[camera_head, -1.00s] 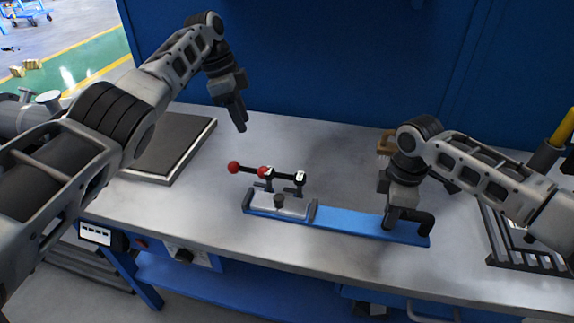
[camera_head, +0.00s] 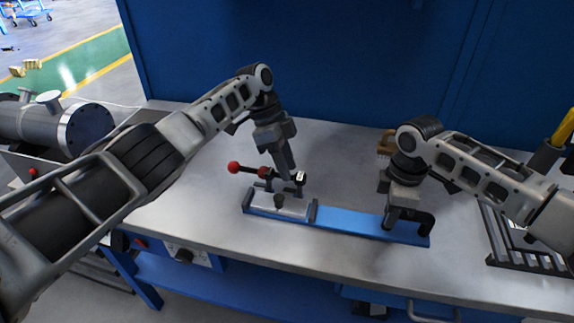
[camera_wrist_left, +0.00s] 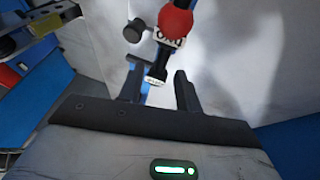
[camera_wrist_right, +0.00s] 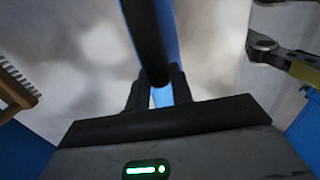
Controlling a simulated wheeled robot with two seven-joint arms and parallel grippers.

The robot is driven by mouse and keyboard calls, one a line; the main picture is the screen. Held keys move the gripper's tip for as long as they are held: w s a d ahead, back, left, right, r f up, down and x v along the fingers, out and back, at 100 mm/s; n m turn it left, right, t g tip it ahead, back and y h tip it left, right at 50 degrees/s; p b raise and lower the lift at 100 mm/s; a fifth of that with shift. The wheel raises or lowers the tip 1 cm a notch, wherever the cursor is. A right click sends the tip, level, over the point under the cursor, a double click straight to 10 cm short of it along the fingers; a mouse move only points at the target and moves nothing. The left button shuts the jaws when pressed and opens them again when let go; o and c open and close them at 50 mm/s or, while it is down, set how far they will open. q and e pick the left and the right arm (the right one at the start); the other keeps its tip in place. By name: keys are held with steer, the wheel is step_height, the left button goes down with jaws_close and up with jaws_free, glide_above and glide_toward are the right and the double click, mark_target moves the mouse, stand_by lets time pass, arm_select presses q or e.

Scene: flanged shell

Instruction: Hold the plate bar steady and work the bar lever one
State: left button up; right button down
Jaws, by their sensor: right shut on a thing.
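The plate bar (camera_head: 355,221) is a long blue bar on the bench, with a black handle (camera_head: 428,222) at its right end. My right gripper (camera_head: 389,226) is shut on this handle; the right wrist view shows the black grip (camera_wrist_right: 150,50) between the fingers. At the bar's left end are small black levers with red knobs (camera_head: 233,167) and white tags (camera_head: 299,177). My left gripper (camera_head: 287,177) is open just above these levers. In the left wrist view a red knob (camera_wrist_left: 175,22) lies ahead, and a black lever end (camera_wrist_left: 156,78) shows between the spread fingers; contact is unclear.
A brown brush (camera_head: 386,143) lies behind my right gripper. A dark rack (camera_head: 520,240) stands at the right, near a yellow-handled tool (camera_head: 563,128). A grey cylinder (camera_head: 85,127) is at the far left. The blue wall bounds the bench behind.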

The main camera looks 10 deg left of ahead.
arm_select(q)
steer(key=shift+d+f, duration=0.1)
steer(key=shift+f, duration=0.25)
arm_select(e)
steer(key=shift+a, duration=0.1)
arm_select(q)
jaws_close()
